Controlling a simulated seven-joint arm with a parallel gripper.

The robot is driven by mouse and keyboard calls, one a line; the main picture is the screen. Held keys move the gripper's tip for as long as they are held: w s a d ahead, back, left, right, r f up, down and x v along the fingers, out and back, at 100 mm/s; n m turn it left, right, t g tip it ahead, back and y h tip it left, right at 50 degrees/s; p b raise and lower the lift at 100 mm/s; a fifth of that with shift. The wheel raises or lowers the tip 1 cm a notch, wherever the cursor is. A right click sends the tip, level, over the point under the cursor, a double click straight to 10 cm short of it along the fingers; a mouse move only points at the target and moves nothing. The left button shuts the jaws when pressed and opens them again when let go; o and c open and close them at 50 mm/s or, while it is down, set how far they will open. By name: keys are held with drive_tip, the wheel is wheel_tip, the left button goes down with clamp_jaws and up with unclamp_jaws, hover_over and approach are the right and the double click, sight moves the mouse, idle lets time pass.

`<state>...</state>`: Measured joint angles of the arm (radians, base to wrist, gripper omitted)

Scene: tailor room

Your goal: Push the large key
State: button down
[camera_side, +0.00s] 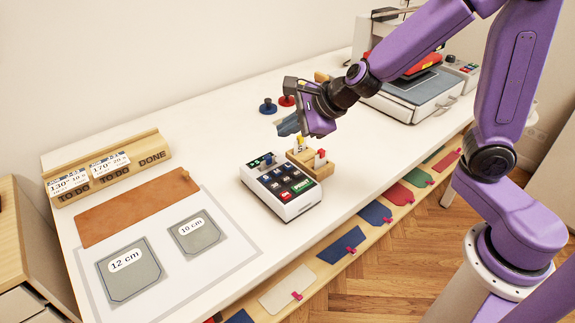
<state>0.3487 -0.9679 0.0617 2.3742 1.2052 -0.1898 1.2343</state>
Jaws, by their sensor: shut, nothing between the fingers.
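A white key box (281,187) with several dark, red and green keys on its sloped top stands on the white table in the middle of the side view. A blue knob-like piece (268,160) is at its back edge. The key labels are too small to read surely, so I cannot tell which key is the large one. My gripper (290,126) is shut and empty. It hangs above and behind the box, apart from it, with its fingers pointing left and down.
A wooden holder (312,163) with small cards stands right behind the box. Blue (268,106) and red (287,100) knobs stand farther back. A heat press (412,90) is at the back right. A brown sheet (140,208) and grey templates (130,271) lie at the left.

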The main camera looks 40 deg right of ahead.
sight(290, 168)
drive_tip(key=w+d+m, duration=0.1)
drive_tip(key=w+d+m+h, duration=0.1)
drive_tip(key=m, duration=0.1)
drive_tip(key=shift+d+f+t, duration=0.1)
drive_tip(key=shift+f+t, duration=0.05)
drive_tip(key=shift+t, duration=0.15)
drive_tip(key=shift+f, duration=0.1)
drive_tip(key=shift+f, duration=4.3)
drive_tip(key=shift+f, duration=0.2)
drive_tip(key=shift+f, duration=0.25)
drive_tip(key=shift+f, duration=0.4)
drive_tip(key=shift+r, duration=0.1)
drive_tip(key=shift+s+r, duration=0.1)
drive_tip(key=shift+r, duration=0.65)
